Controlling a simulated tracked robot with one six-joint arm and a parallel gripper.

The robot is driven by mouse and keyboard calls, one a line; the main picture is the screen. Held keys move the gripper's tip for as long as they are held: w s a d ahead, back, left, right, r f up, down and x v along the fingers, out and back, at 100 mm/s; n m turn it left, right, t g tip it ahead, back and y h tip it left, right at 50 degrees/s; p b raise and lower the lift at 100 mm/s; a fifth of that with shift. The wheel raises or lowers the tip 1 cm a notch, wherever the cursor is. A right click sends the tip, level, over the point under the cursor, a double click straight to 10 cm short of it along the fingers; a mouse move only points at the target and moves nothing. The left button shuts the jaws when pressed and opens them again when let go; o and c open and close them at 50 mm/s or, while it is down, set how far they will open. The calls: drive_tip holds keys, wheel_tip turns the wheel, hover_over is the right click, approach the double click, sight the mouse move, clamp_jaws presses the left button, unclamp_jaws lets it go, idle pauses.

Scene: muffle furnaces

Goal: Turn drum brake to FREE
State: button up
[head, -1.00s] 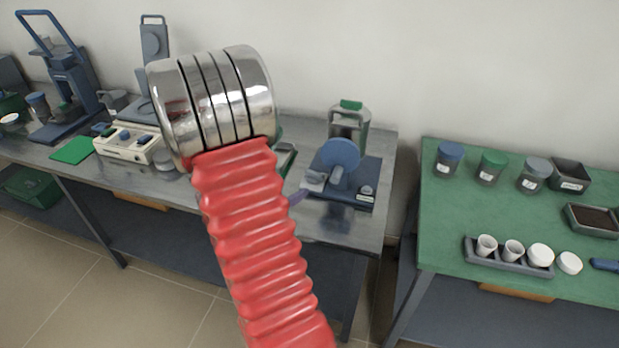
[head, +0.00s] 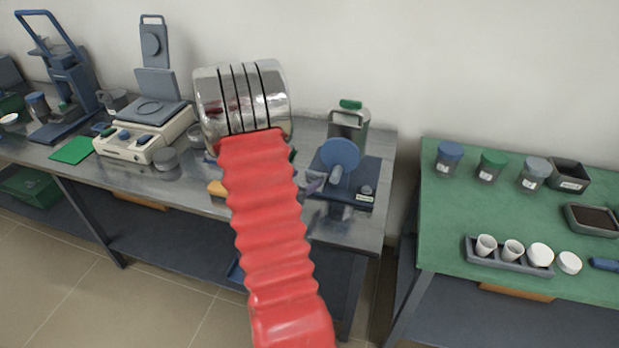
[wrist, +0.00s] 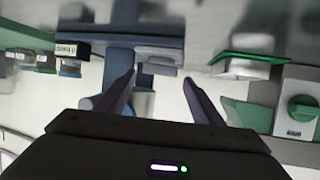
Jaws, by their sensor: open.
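The drum device stands at the right end of the steel bench, with a blue disc (head: 340,154) on a dark blue base (head: 372,170). A small grey knob (head: 367,190) with a pale label sits at the base's front right. It probably also shows in the wrist view (wrist: 70,68), left of the fingers; its setting is too small to read. My gripper (wrist: 160,77) is open, its two dark fingers apart. A grey block (wrist: 158,58) of the device appears between and beyond them. In the head view my arm hides most of the gripper; a purple-grey fingertip shows left of the disc.
A balance-like instrument (head: 150,125) stands left on the bench. A green-topped canister (head: 349,118) stands behind the disc. A device with a green knob (wrist: 302,108) is right of my fingers in the wrist view. The green table (head: 450,215) holds jars and cups.

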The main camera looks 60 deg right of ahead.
sight(313, 175)
drive_tip(key=shift+x, duration=2.15)
drive_tip(key=c, duration=0.8)
